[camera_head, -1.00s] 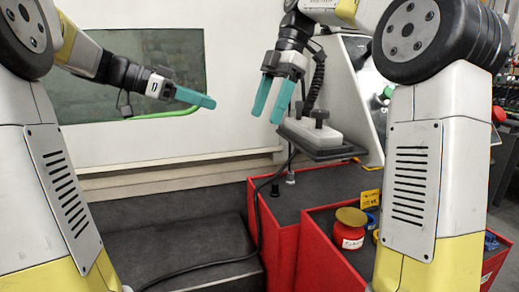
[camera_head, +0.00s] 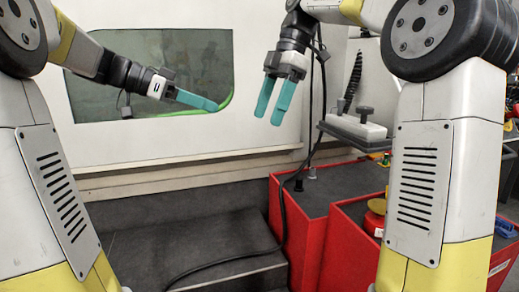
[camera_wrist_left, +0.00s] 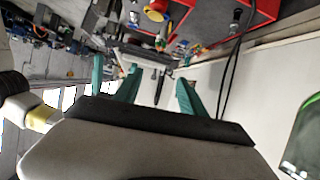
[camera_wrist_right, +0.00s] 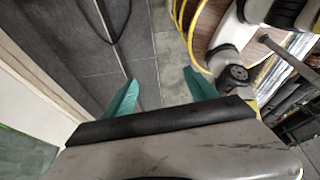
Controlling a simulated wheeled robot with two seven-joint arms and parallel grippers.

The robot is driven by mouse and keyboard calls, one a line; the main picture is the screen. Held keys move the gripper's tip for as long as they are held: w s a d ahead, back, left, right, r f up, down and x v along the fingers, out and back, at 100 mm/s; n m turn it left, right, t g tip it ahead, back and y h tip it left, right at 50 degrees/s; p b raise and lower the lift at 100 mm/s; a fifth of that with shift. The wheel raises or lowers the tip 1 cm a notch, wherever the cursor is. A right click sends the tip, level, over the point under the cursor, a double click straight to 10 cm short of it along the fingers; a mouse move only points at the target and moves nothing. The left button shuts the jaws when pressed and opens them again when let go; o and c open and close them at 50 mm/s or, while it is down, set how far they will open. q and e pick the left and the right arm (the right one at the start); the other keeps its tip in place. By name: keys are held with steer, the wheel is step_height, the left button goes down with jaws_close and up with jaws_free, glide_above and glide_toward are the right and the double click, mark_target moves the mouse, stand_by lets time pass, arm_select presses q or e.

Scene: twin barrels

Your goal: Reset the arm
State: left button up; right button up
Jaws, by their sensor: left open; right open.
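My left gripper (camera_head: 192,103) is at the left in the head view, in front of the white machine wall and its dark window. Its teal fingers point right, and nothing is between them. In the left wrist view its fingers (camera_wrist_left: 156,92) stand apart. My right gripper (camera_head: 272,112) hangs right of the middle in the head view, fingers pointing down. It is open and empty, and its fingers also stand apart in the right wrist view (camera_wrist_right: 162,92). Both grippers are in free air and touch nothing that I can see.
Red cabinets (camera_head: 305,236) with dark tops stand at lower right. A red pot (camera_head: 374,222) is partly hidden behind my right arm. A black cable hangs to the dark step (camera_head: 190,252). Space between the grippers is clear.

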arm_select(q)
steer(key=s+f+n+t+y, duration=0.1)
steer(key=s+f+n+y, duration=0.9)
steer(key=s+f, duration=0.7)
steer(key=s+n, duration=0.2)
steer(key=shift+s+a+n+t, duration=0.3)
steer(key=shift+s, duration=0.1)
arm_select(e)
steer(key=s+d+f+m+t+h, duration=0.1)
steer(key=s+d+f+m+t, duration=0.3)
steer(key=m, duration=0.7)
steer(key=s+d+f+m+t, duration=0.4)
steer(key=s+d+f+m, duration=0.4)
steer(key=s+f+m, duration=0.3)
steer(key=shift+s+f+h, duration=0.35)
steer(key=shift+f+h, duration=0.05)
steer(key=shift+f, duration=0.35)
